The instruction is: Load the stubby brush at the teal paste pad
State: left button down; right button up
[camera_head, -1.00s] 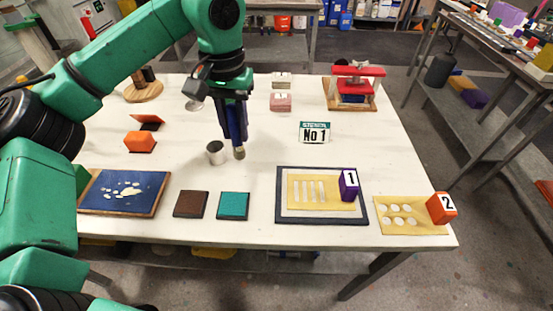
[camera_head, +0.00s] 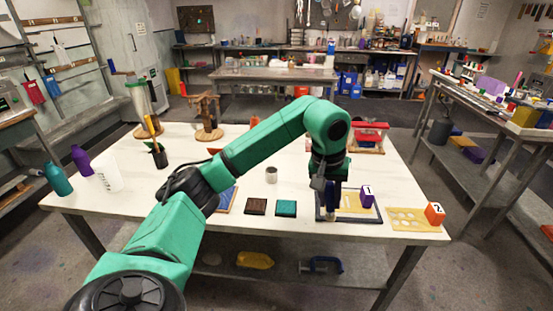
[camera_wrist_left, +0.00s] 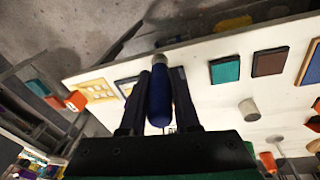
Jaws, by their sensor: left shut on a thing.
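My left gripper (camera_head: 331,188) is shut on the stubby brush, which points down over the left part of the dark-framed stencil tray (camera_head: 321,212). In the left wrist view the brush's blue handle (camera_wrist_left: 159,98) is between the fingers, with a pale metal ferrule beyond the fingertips; the bristles are hard to see. The teal paste pad (camera_head: 286,208) lies flat to the left of the gripper, apart from the brush. It also shows in the left wrist view (camera_wrist_left: 225,69). My right gripper is not in view.
A brown pad (camera_head: 256,206) lies left of the teal pad. A metal cup (camera_head: 271,175) stands behind them. A purple block marked 1 (camera_head: 366,197) is close to the right of the gripper. A yellow stencil (camera_head: 405,218) with an orange block marked 2 (camera_head: 435,213) is further right.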

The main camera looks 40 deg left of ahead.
pick_arm(q)
jog(key=a+n+t+y+p, duration=0.15)
jog(key=a+n+p, duration=0.3)
jog(key=a, duration=1.05)
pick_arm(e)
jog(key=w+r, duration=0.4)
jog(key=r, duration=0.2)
pick_arm(q)
jog(key=shift+n+t, duration=0.25)
jog(key=shift+n, duration=0.3)
jog(key=b+x, duration=0.2)
jog(key=x, duration=0.1)
jog(key=s+b+x, duration=0.1)
jog(key=b+x, duration=0.1)
jog(key=x, duration=0.1)
jog(key=shift+s+a+f+b, duration=0.1)
jog(key=shift+s+f+b, duration=0.1)
jog(key=shift+b, duration=0.1)
jog(key=shift+s+f, duration=0.1)
jog(key=shift+f, duration=0.3)
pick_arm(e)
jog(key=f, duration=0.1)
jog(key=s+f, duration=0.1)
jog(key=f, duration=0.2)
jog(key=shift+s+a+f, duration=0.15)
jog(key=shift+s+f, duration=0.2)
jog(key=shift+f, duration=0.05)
